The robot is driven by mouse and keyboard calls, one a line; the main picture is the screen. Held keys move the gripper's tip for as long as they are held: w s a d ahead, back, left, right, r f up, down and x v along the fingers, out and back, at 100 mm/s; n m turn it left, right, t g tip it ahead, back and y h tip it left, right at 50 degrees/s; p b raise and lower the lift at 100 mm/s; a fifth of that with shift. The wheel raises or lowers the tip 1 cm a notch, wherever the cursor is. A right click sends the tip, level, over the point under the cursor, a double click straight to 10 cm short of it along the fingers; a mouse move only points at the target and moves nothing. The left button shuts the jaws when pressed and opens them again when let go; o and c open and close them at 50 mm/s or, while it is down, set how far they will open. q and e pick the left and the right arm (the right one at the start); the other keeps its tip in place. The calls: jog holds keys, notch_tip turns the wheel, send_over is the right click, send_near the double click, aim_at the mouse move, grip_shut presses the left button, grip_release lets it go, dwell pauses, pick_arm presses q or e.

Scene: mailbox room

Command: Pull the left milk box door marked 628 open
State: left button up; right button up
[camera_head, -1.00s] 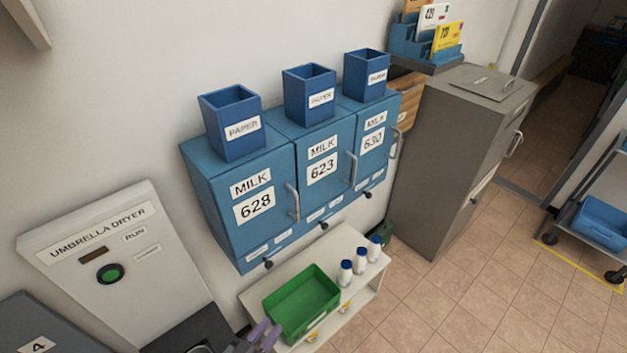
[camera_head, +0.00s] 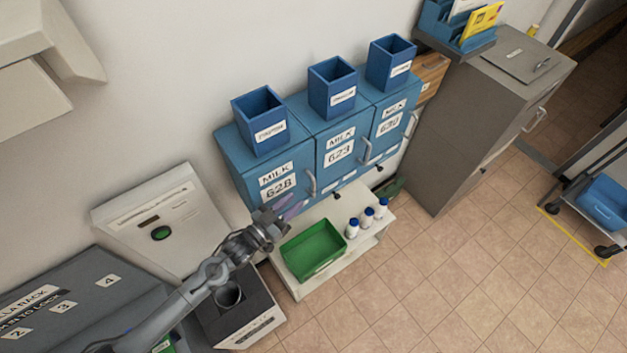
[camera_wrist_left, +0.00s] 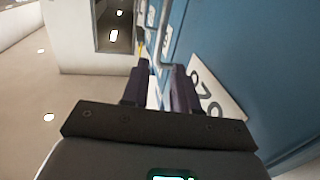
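The blue 628 milk box door (camera_head: 254,183) is shut, at the left of three doors. Its grey curved handle (camera_head: 311,184) stands on the door's right side. My left gripper (camera_head: 286,207) is in front of the door's lower part, left of and below the handle. In the left wrist view, the blue door (camera_wrist_left: 230,45) fills the right side, with its white number label (camera_wrist_left: 215,95) partly behind a finger. The dark fingers (camera_wrist_left: 160,85) are apart, and the grey handle (camera_wrist_left: 168,38) is just ahead of them. No grip on it shows. My right gripper is not in view.
A white bench (camera_head: 292,281) with a green tray (camera_head: 313,250) and three bottles (camera_head: 367,216) stands below the boxes. The umbrella dryer (camera_head: 150,210) is at the left. Blue paper bins (camera_head: 260,122) stand on top. Tiled floor (camera_head: 450,270) is free at the right.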

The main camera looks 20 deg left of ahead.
aim_at(314, 185)
pick_arm(q)
jog(key=x, duration=0.9)
jog(key=shift+w+d, duration=0.1)
jog(key=shift+w, duration=0.05)
grip_shut()
